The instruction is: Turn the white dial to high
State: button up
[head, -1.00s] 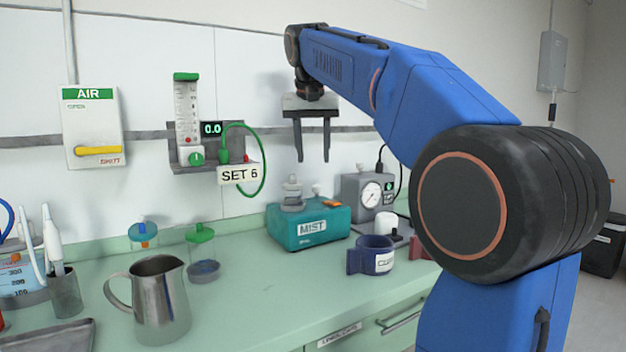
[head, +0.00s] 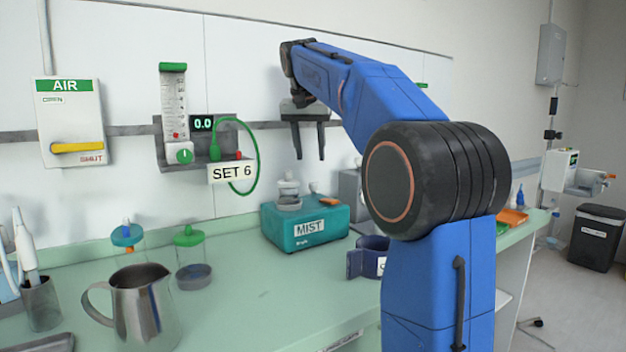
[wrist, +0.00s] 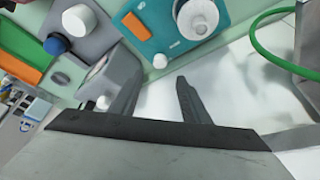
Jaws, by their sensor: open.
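My gripper (head: 310,150) is open and empty, pointing down near the wall above the teal MIST box (head: 290,234). In the wrist view its two fingers (wrist: 160,75) are apart with nothing between them. The wrist view shows a white round knob (wrist: 77,20) on a grey unit, beside a small dark blue knob (wrist: 57,44). I cannot tell whether this white knob is the dial, and no setting can be read. It is up and left of the fingers, apart from them. In the head view my arm hides that spot.
A flowmeter (head: 174,105) with green hose hangs on the wall, left of my gripper. A steel jug (head: 140,305) and lidded jars stand on the green counter (head: 240,300). An AIR box (head: 70,120) is at left.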

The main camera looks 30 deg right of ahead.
aim_at(314, 183)
jog(key=x, duration=0.9)
jog(key=shift+f, duration=0.4)
jog(key=c, duration=1)
